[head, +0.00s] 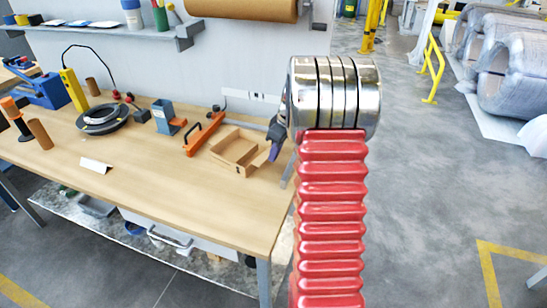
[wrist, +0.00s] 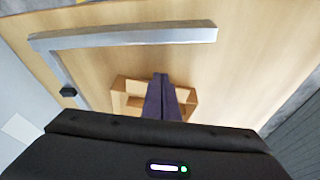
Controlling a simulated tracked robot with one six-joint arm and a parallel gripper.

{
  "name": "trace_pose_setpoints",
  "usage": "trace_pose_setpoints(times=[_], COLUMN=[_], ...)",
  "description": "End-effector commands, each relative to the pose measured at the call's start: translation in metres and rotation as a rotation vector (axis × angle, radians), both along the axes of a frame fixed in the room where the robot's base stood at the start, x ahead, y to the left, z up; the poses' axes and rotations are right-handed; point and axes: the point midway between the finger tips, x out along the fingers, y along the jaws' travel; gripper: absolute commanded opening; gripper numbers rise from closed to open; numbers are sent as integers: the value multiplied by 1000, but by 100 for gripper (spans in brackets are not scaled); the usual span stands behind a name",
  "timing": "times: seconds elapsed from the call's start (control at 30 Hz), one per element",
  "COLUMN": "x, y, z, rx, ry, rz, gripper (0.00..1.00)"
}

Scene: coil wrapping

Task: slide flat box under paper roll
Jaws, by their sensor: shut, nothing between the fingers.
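A shallow, open brown cardboard box (head: 237,149) lies on the right part of the wooden bench. It also shows in the wrist view (wrist: 122,92), partly hidden behind my fingers. A large brown paper roll (head: 240,9) hangs horizontally at the wall behind the bench, cut off by the top of the head view. My gripper (head: 275,150) has dark purple fingers, closed together and empty, at the box's right side in the head view. In the wrist view the fingers (wrist: 161,84) overlap the box; whether they touch it I cannot tell.
An orange-handled tool (head: 204,134) and a blue holder (head: 166,117) stand left of the box. A black coil (head: 103,119) lies farther left. A white card (head: 96,165) is near the front edge. The bench front between card and box is clear. A grey bar (wrist: 125,36) crosses the wrist view.

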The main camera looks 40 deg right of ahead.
Motion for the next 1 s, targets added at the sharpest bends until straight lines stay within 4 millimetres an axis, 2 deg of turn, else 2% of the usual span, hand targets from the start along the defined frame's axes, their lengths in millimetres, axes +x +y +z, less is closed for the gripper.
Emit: trace_pose_setpoints(times=[0.3,0.5,1.0], x=[-8,-10,-11], y=[-4,-4,-3], z=[52,73,76], rx=[-1,-1,1], ry=[-2,-1,0], rz=[3,7,10], gripper=[0,0,0])
